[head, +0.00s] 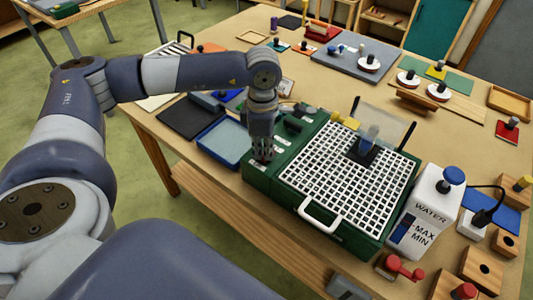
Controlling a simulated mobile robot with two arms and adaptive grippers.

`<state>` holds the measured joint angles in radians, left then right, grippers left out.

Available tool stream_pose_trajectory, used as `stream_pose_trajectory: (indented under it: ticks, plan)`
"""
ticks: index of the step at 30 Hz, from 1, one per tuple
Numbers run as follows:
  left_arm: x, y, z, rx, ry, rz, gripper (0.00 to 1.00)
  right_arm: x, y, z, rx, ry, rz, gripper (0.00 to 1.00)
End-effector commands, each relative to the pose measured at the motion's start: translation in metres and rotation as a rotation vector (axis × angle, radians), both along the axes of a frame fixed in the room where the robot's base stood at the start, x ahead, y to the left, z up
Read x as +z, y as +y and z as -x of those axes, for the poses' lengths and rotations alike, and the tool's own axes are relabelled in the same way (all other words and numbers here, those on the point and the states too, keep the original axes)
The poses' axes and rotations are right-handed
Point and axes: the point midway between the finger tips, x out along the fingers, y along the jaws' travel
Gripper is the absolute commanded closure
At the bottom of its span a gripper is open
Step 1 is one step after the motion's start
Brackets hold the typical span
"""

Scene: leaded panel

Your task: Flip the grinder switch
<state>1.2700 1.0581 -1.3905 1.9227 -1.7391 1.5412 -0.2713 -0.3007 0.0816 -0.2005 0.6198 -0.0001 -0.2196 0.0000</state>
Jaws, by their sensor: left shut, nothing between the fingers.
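The grinder (320,228) is a dark green box with a white grid top, standing on the wooden table in the head view. A white handle (320,214) is on its front edge. A dark block with a pale bluish upright part (369,138) stands on the grid. My left gripper (262,157) points down at the green left part of the grinder. It is shut and empty, with its tips close to that surface; I cannot tell whether they touch. I cannot make out the switch, which may be hidden by the gripper. My right gripper is not in view.
A white water tank (428,208) with a blue knob stands right of the grinder. A red valve-like piece (400,268) and wooden blocks (484,268) are at the front right. A blue tray (225,140) lies left of the gripper. Stands with white discs (438,92) are farther back.

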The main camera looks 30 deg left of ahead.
Motion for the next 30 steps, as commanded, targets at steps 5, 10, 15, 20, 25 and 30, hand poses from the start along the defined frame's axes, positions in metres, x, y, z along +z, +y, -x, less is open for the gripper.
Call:
stream_pose_trajectory:
  ticks: [5, 10, 15, 20, 25, 30]
  plan:
    - [-0.002, 0.0, 0.001, -0.001, 0.005, 0.0, 1.0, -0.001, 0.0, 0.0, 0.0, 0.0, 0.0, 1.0]
    - [0.006, 0.0, 0.002, -0.001, 0.006, -0.001, 1.0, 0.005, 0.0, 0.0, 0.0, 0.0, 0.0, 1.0]
    - [0.021, 0.0, 0.001, -0.001, 0.003, 0.0, 1.0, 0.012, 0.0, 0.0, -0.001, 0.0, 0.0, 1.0]
    - [0.034, 0.0, 0.001, -0.001, 0.004, -0.001, 1.0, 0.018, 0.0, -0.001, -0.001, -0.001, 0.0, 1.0]
    - [0.048, 0.0, 0.001, -0.001, 0.003, 0.0, 1.0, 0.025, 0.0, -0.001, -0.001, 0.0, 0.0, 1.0]
    - [0.061, 0.0, 0.001, -0.001, 0.003, 0.0, 1.0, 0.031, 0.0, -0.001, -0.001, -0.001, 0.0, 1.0]
